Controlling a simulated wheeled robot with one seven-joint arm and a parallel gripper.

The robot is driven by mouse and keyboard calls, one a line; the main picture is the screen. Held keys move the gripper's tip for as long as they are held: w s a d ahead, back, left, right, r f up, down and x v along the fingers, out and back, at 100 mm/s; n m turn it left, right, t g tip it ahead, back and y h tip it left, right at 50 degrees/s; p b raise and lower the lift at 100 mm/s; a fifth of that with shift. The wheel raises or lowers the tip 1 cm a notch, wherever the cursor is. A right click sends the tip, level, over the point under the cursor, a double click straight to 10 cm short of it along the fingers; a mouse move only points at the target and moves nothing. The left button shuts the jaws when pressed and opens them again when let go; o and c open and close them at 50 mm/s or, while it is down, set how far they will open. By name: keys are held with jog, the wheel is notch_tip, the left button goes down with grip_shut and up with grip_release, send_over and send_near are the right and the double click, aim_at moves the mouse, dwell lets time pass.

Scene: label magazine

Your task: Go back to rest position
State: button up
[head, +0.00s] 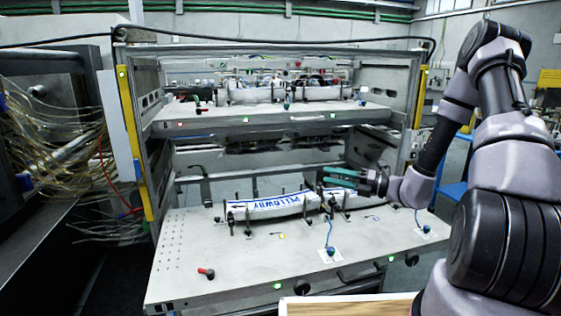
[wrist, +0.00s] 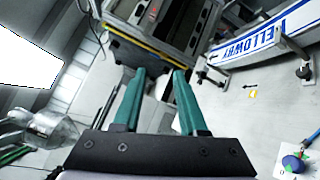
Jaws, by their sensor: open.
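My gripper (head: 340,176) has two green fingers and is at the right end of the magazine's lower shelf, above its surface. In the wrist view my gripper (wrist: 158,85) is open, with its fingers apart and nothing between them. A white label stack with blue "YELLOWBY" lettering (head: 270,205) lies in the lower shelf, held between dark upright posts. In the wrist view the label stack (wrist: 265,42) is at the upper right, apart from the fingers. My arm reaches in from the right side of the head view.
The lower shelf (head: 190,255) carries a red-handled part (head: 206,272) and a blue knob (head: 330,251). An upper shelf (head: 250,125) lies above my gripper. Yellow-edged frame posts (head: 137,150) stand at the sides. Loose cables (head: 60,140) hang at the left. A wooden surface (head: 350,306) is at the bottom.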

jog(key=s+a+r+n+g+h, duration=0.2)
jog(key=s+r+n+g+h, duration=0.55)
jog(key=s+r+n, duration=0.85)
jog(key=s+d+r+n+t+h, duration=0.7)
jog(key=d+r+n, duration=0.2)
jog(key=n, duration=0.7)
jog(key=shift+d+r, duration=0.35)
jog(key=shift+d, duration=0.3)
jog(key=shift+s, duration=0.1)
